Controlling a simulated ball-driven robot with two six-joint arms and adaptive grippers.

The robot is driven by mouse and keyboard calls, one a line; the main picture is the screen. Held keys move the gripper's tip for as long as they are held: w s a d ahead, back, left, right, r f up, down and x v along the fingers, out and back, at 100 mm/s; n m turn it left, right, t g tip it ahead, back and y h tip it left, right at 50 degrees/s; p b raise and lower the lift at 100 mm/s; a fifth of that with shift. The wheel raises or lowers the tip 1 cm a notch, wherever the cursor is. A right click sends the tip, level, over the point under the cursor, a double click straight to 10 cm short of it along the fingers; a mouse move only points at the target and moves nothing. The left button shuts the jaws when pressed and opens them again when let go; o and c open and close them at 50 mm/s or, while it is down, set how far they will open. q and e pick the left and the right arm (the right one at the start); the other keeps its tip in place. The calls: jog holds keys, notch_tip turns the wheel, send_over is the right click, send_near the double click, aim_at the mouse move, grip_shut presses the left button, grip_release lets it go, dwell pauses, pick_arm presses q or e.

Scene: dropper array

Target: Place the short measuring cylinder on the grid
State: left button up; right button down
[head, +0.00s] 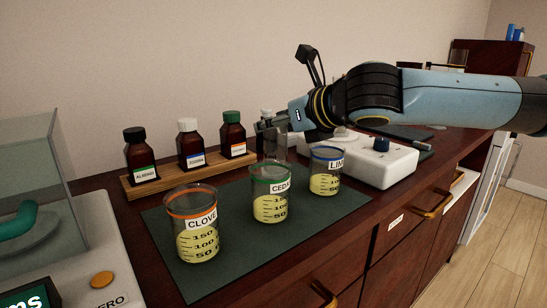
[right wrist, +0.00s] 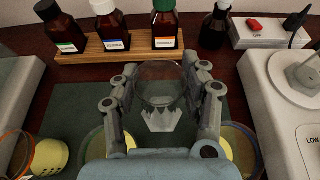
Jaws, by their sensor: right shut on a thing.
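My right gripper (head: 268,132) comes in from the right and is shut on a clear glass cylinder (head: 277,146), likely the short measuring cylinder. In the right wrist view the gripper (right wrist: 162,92) has a finger on each side of the cylinder (right wrist: 160,82), with a pale jagged shape showing low in the glass. The cylinder is over the back of a dark green mat (head: 165,228), behind the CEDAR beaker (head: 271,207), which hides its lower end. I cannot tell whether it touches the mat. No grid lines are discernible on the mat. My left gripper is out of view.
The CLOVE beaker (head: 197,242) and LIME beaker (head: 326,184) also stand on the mat. A wooden rack (head: 165,188) with brown bottles lies behind. A white stirrer-like device (head: 385,165) is at right, a scale (head: 95,265) at left. The mat's front right is clear.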

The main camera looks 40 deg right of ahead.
aim_at(284, 142)
jog(key=shift+f+b, duration=0.6)
jog(key=shift+f, duration=1.25)
jog(key=shift+a, duration=0.1)
jog(key=shift+f, duration=0.2)
jog(key=c, duration=0.7)
grip_release()
jog(key=shift+o, duration=0.2)
